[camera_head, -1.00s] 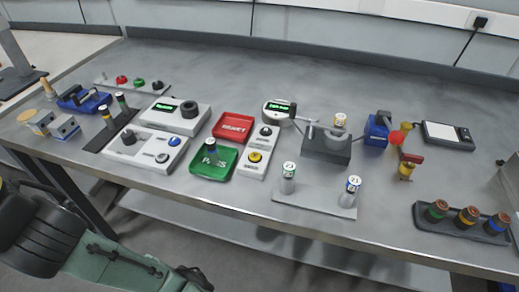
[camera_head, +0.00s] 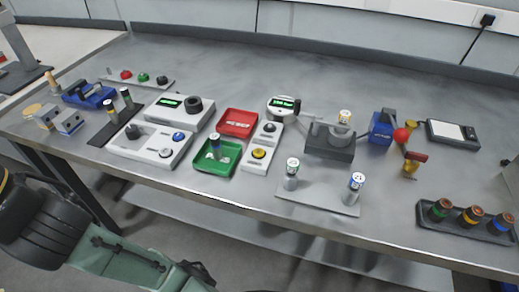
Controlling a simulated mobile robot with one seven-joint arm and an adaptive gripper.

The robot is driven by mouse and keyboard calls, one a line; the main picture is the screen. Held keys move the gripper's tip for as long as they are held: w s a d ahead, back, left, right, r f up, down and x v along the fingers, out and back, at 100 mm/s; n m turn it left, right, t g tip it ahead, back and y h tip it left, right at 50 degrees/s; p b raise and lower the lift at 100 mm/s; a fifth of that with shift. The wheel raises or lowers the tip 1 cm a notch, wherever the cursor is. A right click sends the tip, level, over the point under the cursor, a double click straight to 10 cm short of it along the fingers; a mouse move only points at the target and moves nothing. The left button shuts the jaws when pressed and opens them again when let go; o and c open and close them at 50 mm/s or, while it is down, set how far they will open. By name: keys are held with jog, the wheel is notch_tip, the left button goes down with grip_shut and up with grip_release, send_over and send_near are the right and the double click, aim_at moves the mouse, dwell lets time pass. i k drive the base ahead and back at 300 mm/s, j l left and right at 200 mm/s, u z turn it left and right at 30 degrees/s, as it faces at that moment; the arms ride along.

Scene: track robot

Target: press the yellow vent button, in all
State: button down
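The yellow button (camera_head: 258,153) is a round cap on the near end of a narrow light-grey panel (camera_head: 251,167), in the middle of the workbench near its front edge. A black knob or button (camera_head: 269,128) sits at the far end of the same panel. Nothing touches or covers the yellow button. My arm shows only at the lower left, as dark and green links in front of the bench, well away from the panel. My gripper cannot be made out in this view.
A green tray (camera_head: 205,169) holding an upright cylinder and a red tray (camera_head: 238,122) lie left of the panel. A round gauge (camera_head: 281,105) stands behind it. A plate (camera_head: 316,200) with two upright cylinders and a dark block fixture (camera_head: 329,151) stand to its right.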

aim_at(258, 152)
jog(key=u, duration=1.7)
jog(key=k+l, duration=0.55)
jog(key=l, duration=0.1)
